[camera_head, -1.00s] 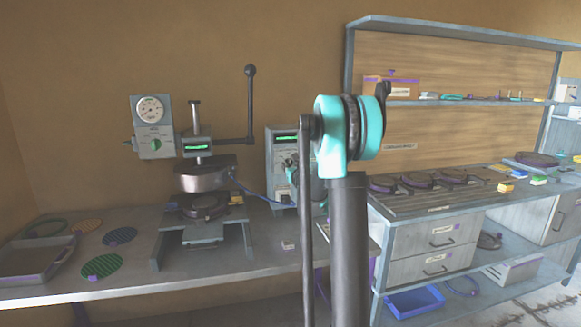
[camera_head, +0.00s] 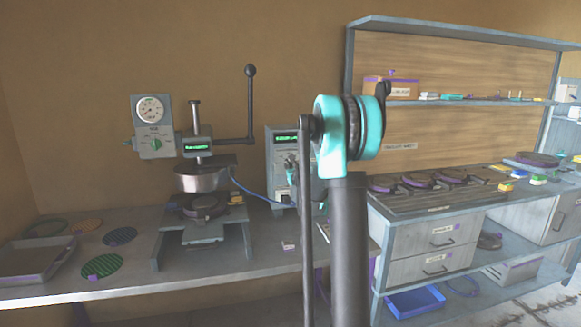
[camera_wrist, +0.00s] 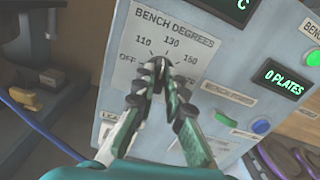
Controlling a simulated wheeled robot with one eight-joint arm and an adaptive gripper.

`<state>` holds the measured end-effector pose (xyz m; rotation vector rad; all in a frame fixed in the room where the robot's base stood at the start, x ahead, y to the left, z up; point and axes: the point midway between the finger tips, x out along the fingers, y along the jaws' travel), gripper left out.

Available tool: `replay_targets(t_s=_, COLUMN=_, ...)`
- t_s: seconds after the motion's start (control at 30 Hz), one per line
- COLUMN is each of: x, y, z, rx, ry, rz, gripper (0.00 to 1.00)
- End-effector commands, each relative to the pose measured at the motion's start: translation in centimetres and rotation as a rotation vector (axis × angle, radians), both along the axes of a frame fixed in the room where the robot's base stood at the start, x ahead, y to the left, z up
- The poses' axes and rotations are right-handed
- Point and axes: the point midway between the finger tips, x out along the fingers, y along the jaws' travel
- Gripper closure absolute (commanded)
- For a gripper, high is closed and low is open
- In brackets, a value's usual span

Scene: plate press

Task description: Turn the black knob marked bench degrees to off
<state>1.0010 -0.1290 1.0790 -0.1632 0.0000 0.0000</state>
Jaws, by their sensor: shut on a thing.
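The black knob (camera_wrist: 163,62) marked BENCH DEGREES is on the front of a grey control box (camera_wrist: 225,70) in the wrist view. Labels OFF, 110, 130 and 150 ring it, with OFF at the left. My gripper (camera_wrist: 160,74) is shut on the knob, one finger on each side. The fingers hide most of it, so its exact setting is hard to read; its visible top points roughly up, towards the 110 to 130 marks. In the head view the control box (camera_head: 282,147) stands on the bench behind my arm, and the knob cannot be made out.
A blue cable (camera_wrist: 40,128) runs at the lower left. The plate press (camera_head: 203,178) stands left of the box.

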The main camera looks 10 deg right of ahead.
Motion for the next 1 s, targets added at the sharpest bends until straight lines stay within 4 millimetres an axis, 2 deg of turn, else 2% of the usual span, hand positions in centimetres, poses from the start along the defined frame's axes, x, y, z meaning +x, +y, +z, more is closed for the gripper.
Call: replay_targets(t_s=1.0, x=-0.06, y=0.30, z=-0.27, rx=-0.952, ry=0.000, rz=0.000, gripper=1.00)
